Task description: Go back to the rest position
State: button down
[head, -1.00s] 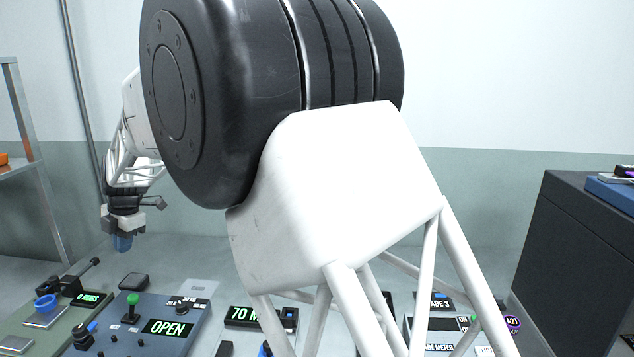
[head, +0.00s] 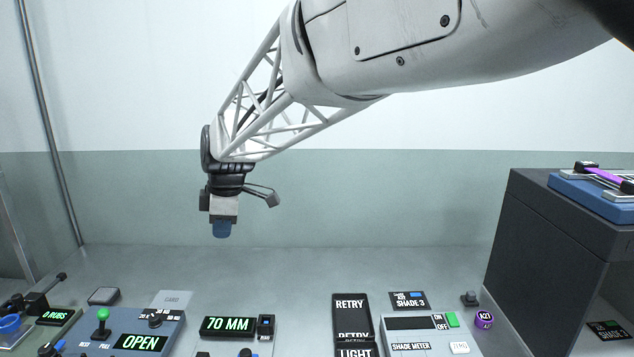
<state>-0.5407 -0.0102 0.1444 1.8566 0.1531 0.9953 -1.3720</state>
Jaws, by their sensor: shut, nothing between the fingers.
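My gripper (head: 222,228) hangs from my arm left of the middle in the head view, pointing down. Its blue fingertips are together with nothing between them. It is in the air above the worktop (head: 290,270), clear of the devices below it.
Along the front stand a blue panel reading OPEN (head: 140,343), a 70 MM display (head: 228,327), black RETRY and LIGHT trays (head: 351,310) and a shade meter (head: 411,345). A purple A21 spool (head: 484,319) sits right of it. A tall dark cabinet (head: 560,240) bears a blue tray (head: 590,193). The worktop's back is clear.

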jog(key=s+d+m+t, duration=0.1)
jog(key=s+d+m, duration=0.45)
jog(key=d, duration=0.65)
jog(key=s+d+m, duration=0.5)
jog(key=s+d, duration=0.1)
jog(key=d, duration=0.6)
jog(key=s+d+f+m+h, duration=0.1)
jog(key=s+d+f+m, duration=0.2)
jog(key=s+d+m, duration=0.2)
jog(key=s+d+f+m+h, duration=0.1)
jog(key=s+d+f+m, duration=0.2)
jog(key=s+d, duration=0.6)
jog(key=s+m, duration=0.2)
jog(key=s, duration=0.2)
jog(key=shift+s+d+f+m+t, duration=0.25)
jog(key=shift+d+f+m+t, duration=0.1)
jog(key=shift+d+f+t, duration=0.05)
jog(key=shift+w, duration=0.2)
